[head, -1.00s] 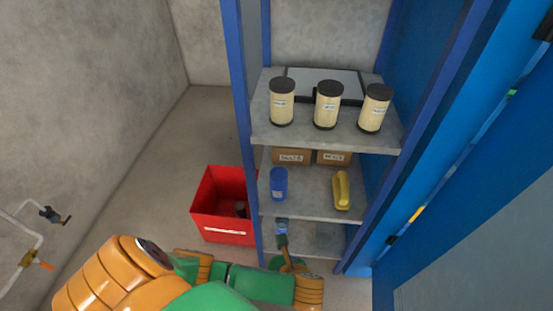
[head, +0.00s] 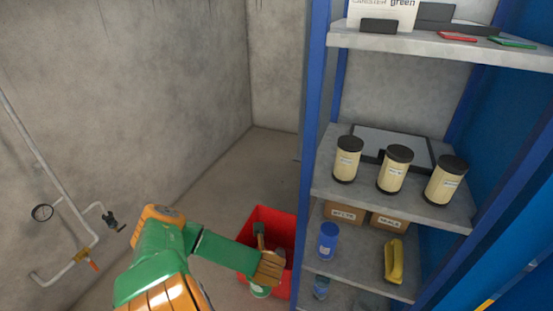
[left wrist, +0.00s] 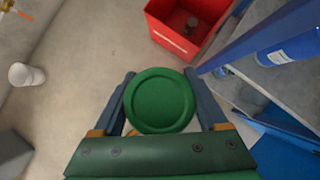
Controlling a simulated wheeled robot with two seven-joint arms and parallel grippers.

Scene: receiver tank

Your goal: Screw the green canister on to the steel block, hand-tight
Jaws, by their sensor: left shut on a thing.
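The green canister (left wrist: 162,100) is between the fingers of my left gripper (left wrist: 165,112), seen end-on as a round green face with a raised rim in the left wrist view. My left gripper is shut on it. In the head view the canister (head: 260,292) shows only in part, green with a pale band, below my wrist and in front of the red bin. I cannot make out the steel block for certain; a small dark fitting (head: 111,220) sits at the end of the wall pipe at left. My right gripper is not in view.
The red bin (head: 282,222) holds a dark cylinder (left wrist: 192,25). The blue-framed shelf (head: 318,185) at right carries cream canisters, a blue canister (head: 328,241) and a yellow object (head: 394,262). A gauge (head: 42,212) and pipes are at the left wall.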

